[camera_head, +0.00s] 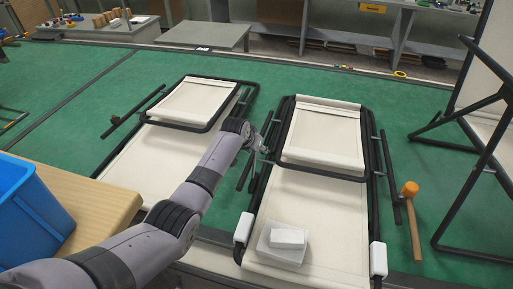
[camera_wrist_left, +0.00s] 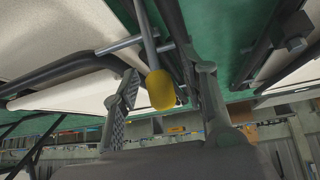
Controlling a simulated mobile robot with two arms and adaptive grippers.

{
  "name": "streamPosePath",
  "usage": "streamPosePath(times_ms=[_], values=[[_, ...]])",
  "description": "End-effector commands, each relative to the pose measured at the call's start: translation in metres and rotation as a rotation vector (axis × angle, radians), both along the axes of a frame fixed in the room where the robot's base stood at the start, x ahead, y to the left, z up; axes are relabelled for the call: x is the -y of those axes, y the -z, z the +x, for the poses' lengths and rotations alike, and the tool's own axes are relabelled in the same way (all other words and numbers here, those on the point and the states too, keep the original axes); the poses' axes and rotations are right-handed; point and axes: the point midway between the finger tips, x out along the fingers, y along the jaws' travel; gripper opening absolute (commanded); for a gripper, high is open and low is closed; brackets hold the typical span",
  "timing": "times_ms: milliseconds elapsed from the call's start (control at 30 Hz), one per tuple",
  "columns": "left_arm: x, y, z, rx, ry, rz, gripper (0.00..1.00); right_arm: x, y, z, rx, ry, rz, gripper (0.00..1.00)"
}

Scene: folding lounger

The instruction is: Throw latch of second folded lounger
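Two folded loungers with cream fabric and black tube frames lie side by side. The left lounger (camera_head: 170,145) is behind my arm; the right lounger (camera_head: 318,205) lies in the middle. My left gripper (camera_head: 262,146) is between them, at the right lounger's left frame tube. In the left wrist view my left gripper (camera_wrist_left: 168,75) is open, with one finger on each side of a yellow knob (camera_wrist_left: 160,90) on a metal rod. The knob looks apart from both fingers. In the head view the knob is too small or hidden to make out. My right gripper is not in view.
White blocks (camera_head: 288,238) lie on the right lounger's near end. An orange-headed mallet (camera_head: 411,205) is at its right side. A blue bin (camera_head: 30,212) stands on a wooden box at left. An upright frame (camera_head: 485,130) stands at right. Green floor (camera_head: 420,110) is clear behind.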

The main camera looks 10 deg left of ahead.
Motion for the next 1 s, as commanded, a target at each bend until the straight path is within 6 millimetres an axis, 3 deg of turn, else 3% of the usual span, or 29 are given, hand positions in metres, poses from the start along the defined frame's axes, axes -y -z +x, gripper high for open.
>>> streamPosePath(times_ms=[267,700,1000], values=[[-0.002,-0.010,-0.007,0.002,0.000,0.000,0.40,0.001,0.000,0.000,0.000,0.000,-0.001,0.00],[-0.011,-0.070,-0.048,0.005,-0.001,0.000,0.40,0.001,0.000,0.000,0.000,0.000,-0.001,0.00],[-0.016,-0.096,-0.067,0.001,0.000,0.000,0.40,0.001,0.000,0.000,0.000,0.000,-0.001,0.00]])
